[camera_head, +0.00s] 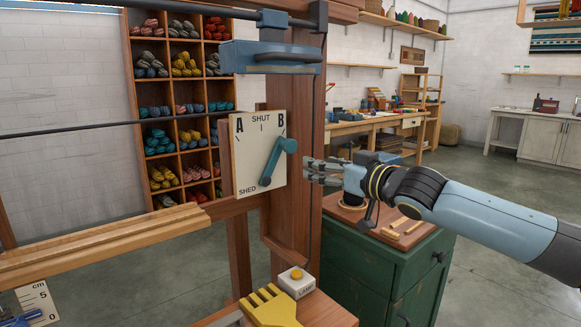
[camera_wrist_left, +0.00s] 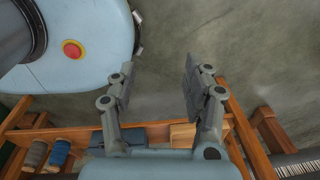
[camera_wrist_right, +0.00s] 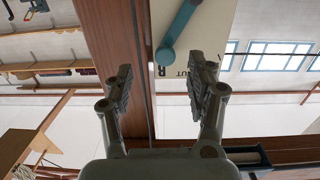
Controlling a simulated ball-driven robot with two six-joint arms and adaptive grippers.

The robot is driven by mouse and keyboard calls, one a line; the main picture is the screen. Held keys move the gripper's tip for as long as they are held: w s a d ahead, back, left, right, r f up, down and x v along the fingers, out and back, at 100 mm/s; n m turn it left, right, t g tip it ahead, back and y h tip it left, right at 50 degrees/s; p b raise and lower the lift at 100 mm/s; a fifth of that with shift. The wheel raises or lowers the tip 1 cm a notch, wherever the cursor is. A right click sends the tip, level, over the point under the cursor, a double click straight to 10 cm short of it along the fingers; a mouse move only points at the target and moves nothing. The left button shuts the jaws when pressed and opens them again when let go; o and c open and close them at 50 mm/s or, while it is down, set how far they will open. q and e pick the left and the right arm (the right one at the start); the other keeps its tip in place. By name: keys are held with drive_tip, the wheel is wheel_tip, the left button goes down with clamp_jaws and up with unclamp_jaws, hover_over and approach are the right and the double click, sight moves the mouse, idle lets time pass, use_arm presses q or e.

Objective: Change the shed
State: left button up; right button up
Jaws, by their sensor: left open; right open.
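The shed panel (camera_head: 246,160) is a cream plate on the loom's wooden post, marked A, SHUT and B, with SHED below. Its teal lever (camera_head: 277,163) slants up to the right, its round knob end close to the B mark. In the right wrist view the lever (camera_wrist_right: 179,32) is upside down, its knob beside the B. My right gripper (camera_head: 315,172) is open and empty, just right of the panel and apart from the lever; its fingers (camera_wrist_right: 160,85) frame the post and panel edge. My left gripper (camera_wrist_left: 155,85) is open and empty in its wrist view.
A yellow comb-like tool (camera_head: 270,308) and a LAMP button box (camera_head: 297,281) sit low on the loom. A green cabinet (camera_head: 375,262) stands below my right arm. Shelves of wool skeins (camera_head: 182,110) stand behind the loom's horizontal bars.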

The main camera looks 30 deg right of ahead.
sight(292, 148)
drive_tip(key=w+b, duration=0.2)
drive_tip(key=w, duration=0.1)
drive_tip(key=w+r+b, duration=0.1)
drive_tip(key=w+b, duration=0.1)
drive_tip(key=w, duration=0.1)
drive_tip(key=w+a+r+b, duration=0.1)
drive_tip(key=w+b, duration=0.1)
drive_tip(key=w, duration=0.1)
drive_tip(key=shift+w+a, duration=0.1)
drive_tip(key=shift+w, duration=0.1)
drive_tip(key=shift+w+a+b, duration=0.1)
drive_tip(key=shift+w+b, duration=0.25)
drive_tip(key=shift+w, duration=0.45)
use_arm(q)
wheel_tip(292, 148, down, 7)
drive_tip(key=s, duration=0.1)
drive_tip(key=shift+s+a, duration=0.25)
drive_tip(key=shift+s, duration=0.05)
drive_tip(key=shift+r, duration=0.1)
drive_tip(key=shift+a, duration=0.15)
use_arm(e)
clamp_jaws()
